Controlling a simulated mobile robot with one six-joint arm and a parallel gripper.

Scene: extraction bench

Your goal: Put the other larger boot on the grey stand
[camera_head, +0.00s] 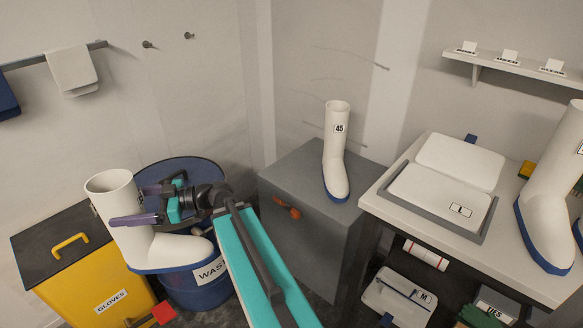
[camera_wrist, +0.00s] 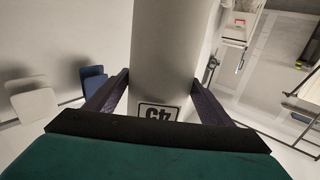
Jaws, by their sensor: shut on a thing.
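My gripper (camera_head: 130,206) is shut on a white boot (camera_head: 125,240) with a blue sole, gripping its shaft. I hold this boot upright in front of the blue drum, to the left of the grey stand (camera_head: 300,240). In the wrist view, the boot's shaft (camera_wrist: 165,45) fills the space between my two fingers (camera_wrist: 160,78), and a label on it appears upside down. Another white boot (camera_head: 337,150), labelled 45, stands upright on the grey stand's top, towards its right side. The stand's top is bare to the left of that boot.
A yellow GLOVES bin (camera_head: 85,265) stands at the left, beside the blue waste drum (camera_head: 195,290). A bench (camera_head: 515,285) at the right bears a grey tray (camera_head: 435,227) with white folded items. More white boots (camera_head: 550,200) stand on the bench at the right edge.

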